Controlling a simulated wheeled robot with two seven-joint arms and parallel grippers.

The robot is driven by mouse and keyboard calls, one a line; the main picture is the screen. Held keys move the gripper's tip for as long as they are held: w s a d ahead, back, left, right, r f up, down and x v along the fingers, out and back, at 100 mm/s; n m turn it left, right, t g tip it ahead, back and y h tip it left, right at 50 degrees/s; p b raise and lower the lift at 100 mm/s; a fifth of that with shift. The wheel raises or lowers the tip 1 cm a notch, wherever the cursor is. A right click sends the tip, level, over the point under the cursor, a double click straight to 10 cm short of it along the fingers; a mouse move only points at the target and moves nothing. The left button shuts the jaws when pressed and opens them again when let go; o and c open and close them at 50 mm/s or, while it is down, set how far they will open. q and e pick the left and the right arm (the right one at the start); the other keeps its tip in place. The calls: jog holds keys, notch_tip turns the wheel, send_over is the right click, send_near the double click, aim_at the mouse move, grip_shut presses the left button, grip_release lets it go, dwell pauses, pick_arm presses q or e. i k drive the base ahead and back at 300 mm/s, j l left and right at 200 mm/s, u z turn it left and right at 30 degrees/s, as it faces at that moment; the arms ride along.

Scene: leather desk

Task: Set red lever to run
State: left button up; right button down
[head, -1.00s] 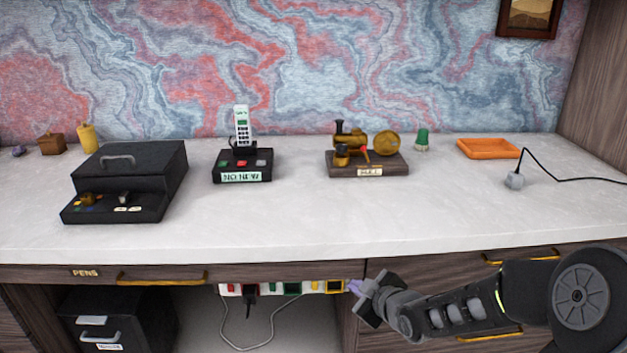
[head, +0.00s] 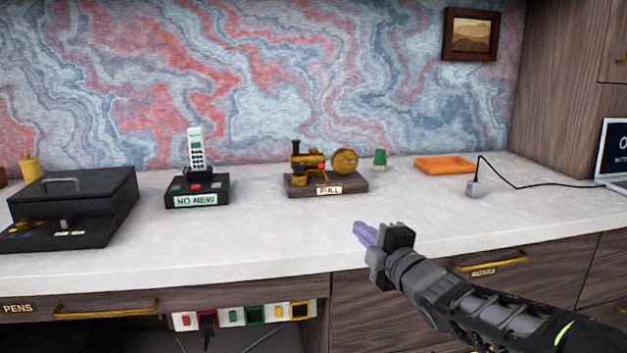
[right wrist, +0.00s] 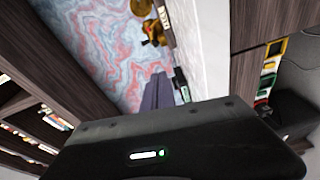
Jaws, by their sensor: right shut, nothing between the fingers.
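A brass model steam engine (head: 318,162) stands on a dark wooden base with a plate reading "FULL" at the back middle of the desk. A small red part (head: 321,167) shows on it; I cannot tell whether it is the lever or how it is set. The engine also shows at the top of the right wrist view (right wrist: 153,30). My right gripper (head: 364,233) is shut and empty, with purple fingertips, over the desk's front part. It is in front of and to the right of the engine, well apart from it. My left gripper is not in view.
A cordless phone on a base (head: 197,188) stands left of the engine, and a black box (head: 75,205) farther left. A green thing (head: 379,158), an orange tray (head: 444,165) and a grey plug with cable (head: 473,189) lie to the right. The desk front is clear.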

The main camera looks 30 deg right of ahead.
aim_at(321, 166)
jog(key=i+l, duration=0.1)
jog(key=i, duration=0.3)
jog(key=i+l, duration=0.1)
jog(key=i, duration=0.35)
